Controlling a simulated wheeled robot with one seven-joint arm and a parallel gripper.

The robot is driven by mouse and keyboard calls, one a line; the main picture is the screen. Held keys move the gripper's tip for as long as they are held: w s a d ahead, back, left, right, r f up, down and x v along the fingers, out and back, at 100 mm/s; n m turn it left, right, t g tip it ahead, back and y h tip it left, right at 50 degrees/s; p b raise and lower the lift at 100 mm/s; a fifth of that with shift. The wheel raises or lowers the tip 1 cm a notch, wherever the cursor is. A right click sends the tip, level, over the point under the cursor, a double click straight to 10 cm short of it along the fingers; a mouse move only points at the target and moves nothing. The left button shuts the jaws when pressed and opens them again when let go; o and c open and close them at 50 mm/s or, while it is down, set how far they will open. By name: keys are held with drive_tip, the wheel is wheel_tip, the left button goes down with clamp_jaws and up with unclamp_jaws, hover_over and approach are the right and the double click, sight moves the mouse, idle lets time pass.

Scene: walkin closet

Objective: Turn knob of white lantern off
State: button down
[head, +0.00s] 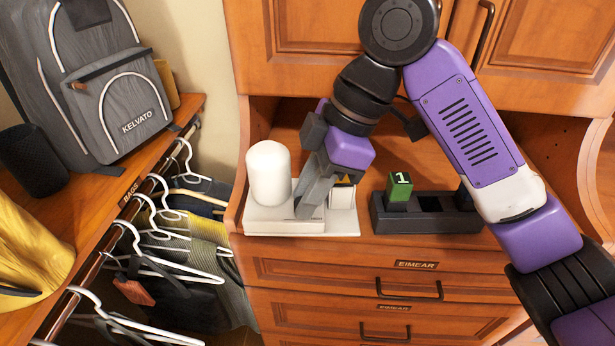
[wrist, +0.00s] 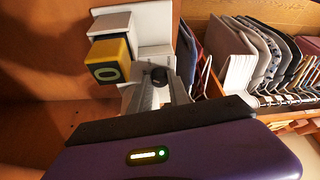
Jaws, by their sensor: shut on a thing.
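The white lantern (head: 268,172), a rounded white cylinder on a flat white base, stands on the counter left of centre in the head view. My gripper (head: 308,207) reaches down at the right of the cylinder, its fingers over the white base. In the wrist view my gripper (wrist: 160,92) is shut on a small round black knob (wrist: 159,76) at its fingertips. The fingers hide part of the knob, and in the head view they cover it fully. I cannot tell the knob's turn angle.
A yellow block marked 0 (wrist: 108,70) sits close beside the fingers. A dark tray (head: 428,222) with a green block marked 1 (head: 398,190) stands to the right. Drawers lie below, cabinet doors above. Hangers (head: 165,215) and a backpack (head: 105,90) are at the left.

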drive_tip(key=n+p, duration=0.2)
drive_tip(key=n+g+p, duration=0.1)
drive_tip(key=shift+w+r+n, duration=0.15)
drive_tip(key=shift+r+n, duration=0.1)
drive_tip(key=shift+n, duration=0.05)
drive_tip(key=shift+a+f+n+g+h+p, duration=0.15)
drive_tip(key=shift+n+g+h+p, duration=0.5)
drive_tip(key=shift+n+p, duration=0.9)
drive_tip(key=shift+n, duration=0.25)
drive_tip(key=c, duration=1.2)
unclamp_jaws()
drive_tip(key=shift+f, duration=0.1)
drive_tip(key=shift+c, duration=0.2)
wheel_tip(320, 180, up, 20)
drive_tip(key=shift+b, duration=0.4)
